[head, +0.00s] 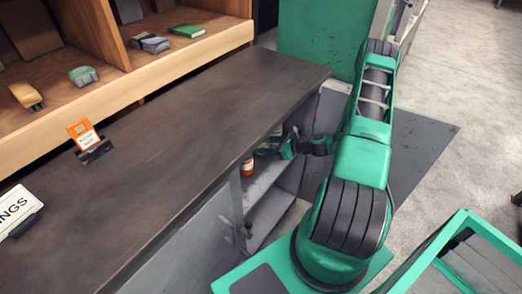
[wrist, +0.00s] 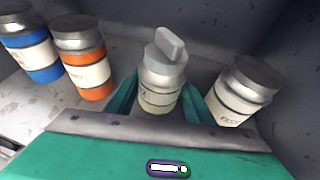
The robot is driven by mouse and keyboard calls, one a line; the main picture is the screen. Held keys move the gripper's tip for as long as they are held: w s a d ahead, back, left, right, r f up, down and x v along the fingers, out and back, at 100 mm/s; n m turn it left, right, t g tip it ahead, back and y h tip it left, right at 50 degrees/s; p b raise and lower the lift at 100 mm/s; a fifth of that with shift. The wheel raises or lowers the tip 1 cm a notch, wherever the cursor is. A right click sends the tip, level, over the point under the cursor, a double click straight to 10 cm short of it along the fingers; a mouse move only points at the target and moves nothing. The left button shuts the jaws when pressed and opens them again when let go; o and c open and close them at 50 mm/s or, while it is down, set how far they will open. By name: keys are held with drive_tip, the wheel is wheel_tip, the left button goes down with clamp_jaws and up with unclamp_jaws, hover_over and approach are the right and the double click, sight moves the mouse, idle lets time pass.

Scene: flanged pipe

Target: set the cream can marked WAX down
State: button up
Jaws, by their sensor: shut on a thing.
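My gripper (wrist: 160,92) is shut on a cream can (wrist: 161,76) with a grey lid and a block-like grey knob, seen in the wrist view. One green finger is on each side of it. The can looks upright, but its lower part is hidden by my gripper and its marking cannot be read. I cannot tell whether its base touches the shelf. In the head view my gripper (head: 290,146) reaches into the open cabinet under the dark worktop, and the held can cannot be made out there.
In the wrist view, an orange can (wrist: 91,75) and a blue can (wrist: 37,56) stand left of the held can. Another pale-labelled can (wrist: 237,98) stands close on the right. The cabinet shelf (head: 262,188) lies under the worktop (head: 180,130), whose edge overhangs it.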

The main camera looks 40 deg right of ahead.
drive_tip(key=shift+f, duration=0.75)
drive_tip(key=shift+w+f, duration=0.2)
drive_tip(key=shift+f, duration=0.15)
drive_tip(key=shift+f, duration=0.1)
drive_tip(key=o, duration=0.8)
drive_tip(key=v, duration=1.2)
drive_tip(key=shift+s+a, duration=0.1)
